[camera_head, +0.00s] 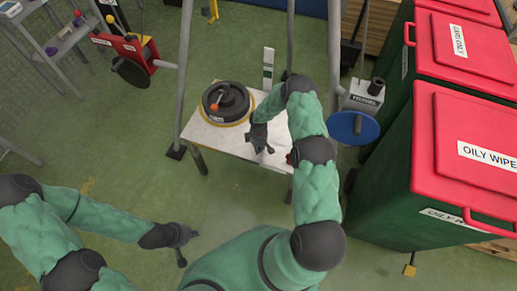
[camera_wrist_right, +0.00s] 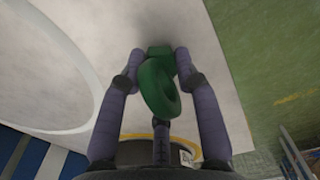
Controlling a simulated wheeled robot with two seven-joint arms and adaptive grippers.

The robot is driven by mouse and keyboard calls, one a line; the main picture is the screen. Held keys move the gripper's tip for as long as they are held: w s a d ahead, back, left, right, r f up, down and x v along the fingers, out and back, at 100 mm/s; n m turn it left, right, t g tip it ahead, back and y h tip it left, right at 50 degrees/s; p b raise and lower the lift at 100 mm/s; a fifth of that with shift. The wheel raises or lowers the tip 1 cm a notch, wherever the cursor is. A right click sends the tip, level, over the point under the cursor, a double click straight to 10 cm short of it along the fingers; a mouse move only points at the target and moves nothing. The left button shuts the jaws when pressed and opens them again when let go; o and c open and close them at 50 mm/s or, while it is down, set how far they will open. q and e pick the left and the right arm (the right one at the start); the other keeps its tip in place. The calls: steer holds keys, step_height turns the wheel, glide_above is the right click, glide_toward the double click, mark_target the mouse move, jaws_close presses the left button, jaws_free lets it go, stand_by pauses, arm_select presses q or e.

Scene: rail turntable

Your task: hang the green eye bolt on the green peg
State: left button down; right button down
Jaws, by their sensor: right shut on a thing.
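The green eye bolt (camera_wrist_right: 160,90) shows in the right wrist view as a thick ring with a green block-like end. My right gripper (camera_wrist_right: 160,65) is shut on it, with fingers on both sides. In the head view my right gripper (camera_head: 264,149) is over the front right of the white table (camera_head: 205,136); the eye bolt is too small or hidden to make out there. A black turntable (camera_head: 228,101) with an orange part stands on the table, left of that gripper. I cannot make out a green peg. My left gripper (camera_head: 182,247) is low at the left, away from the table.
A white upright strip (camera_head: 268,62) with a dark green mark stands behind the table. Grey frame legs (camera_head: 186,75) flank the table. A blue disc (camera_head: 351,127) hangs at right, beside red-lidded green bins (camera_head: 465,135). Open green floor lies at left.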

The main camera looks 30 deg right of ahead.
steer(key=shift+w+f, duration=0.1)
steer(key=shift+f, duration=0.15)
steer(key=shift+f+b, duration=0.25)
steer(key=shift+b, duration=0.05)
steer(key=c, duration=0.9)
jaws_free()
